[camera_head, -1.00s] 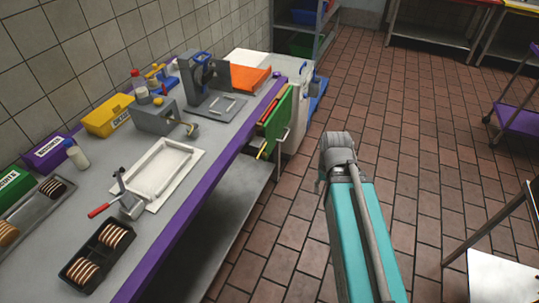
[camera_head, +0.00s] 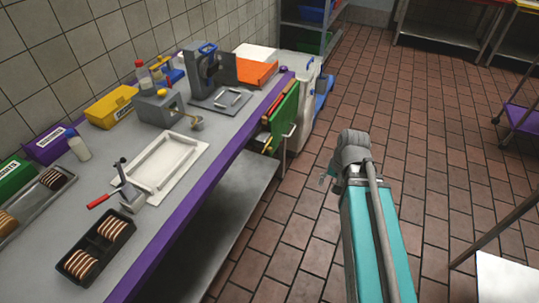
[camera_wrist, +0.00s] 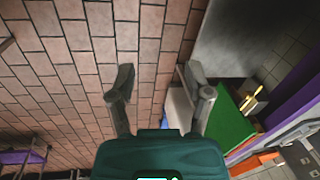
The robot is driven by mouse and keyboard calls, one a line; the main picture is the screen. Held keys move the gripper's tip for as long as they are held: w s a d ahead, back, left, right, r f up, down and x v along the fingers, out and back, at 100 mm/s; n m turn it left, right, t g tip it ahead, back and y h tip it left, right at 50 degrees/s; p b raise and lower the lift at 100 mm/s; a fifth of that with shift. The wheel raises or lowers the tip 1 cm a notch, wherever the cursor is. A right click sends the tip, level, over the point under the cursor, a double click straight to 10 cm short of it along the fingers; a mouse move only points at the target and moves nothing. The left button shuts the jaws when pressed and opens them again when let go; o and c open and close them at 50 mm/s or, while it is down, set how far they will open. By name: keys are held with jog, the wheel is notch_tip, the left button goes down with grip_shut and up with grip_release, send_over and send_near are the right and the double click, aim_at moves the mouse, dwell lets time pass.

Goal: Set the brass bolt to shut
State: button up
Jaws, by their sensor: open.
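A small brass-coloured bar (camera_head: 267,146) shows beside the green panel (camera_head: 286,117) at the far end of the counter in the head view. In the wrist view a brass-yellow piece (camera_wrist: 254,99) stands out by the green panel (camera_wrist: 230,125), to the right of my gripper. It looks like the bolt, but I cannot tell its setting. My gripper (camera_wrist: 159,74) is open and empty, with its two fingers apart over the brick floor and clear of the panel. In the head view my arm's forward end is over the aisle, right of the counter, and the fingers are mostly hidden.
The purple-edged counter (camera_head: 177,224) carries a white tray (camera_head: 190,150), a grey box (camera_head: 158,107) and a yellow bin (camera_head: 110,106). A white cabinet (camera_head: 306,92) stands beyond the green panel. The tiled aisle is open; a pale-topped table (camera_head: 505,278) is at lower right.

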jog(key=w+a+f+m+y+b, duration=0.4)
jog(key=w+f+b, duration=0.1)
jog(key=f+b, duration=0.15)
jog(key=m+t+y+b, duration=0.6)
jog(key=m+y+b, duration=0.65)
jog(key=b, duration=0.85)
send_near(272, 150)
jog(key=d+m+h, duration=0.1)
jog(key=d+h, duration=0.1)
jog(key=d, duration=0.1)
jog(key=shift+s+r+y, duration=0.25)
jog(key=shift+s+r, duration=0.2)
jog(key=shift+a, duration=0.15)
jog(key=shift+x, duration=6.75)
jog(key=shift+c, duration=0.2)
grip_shut()
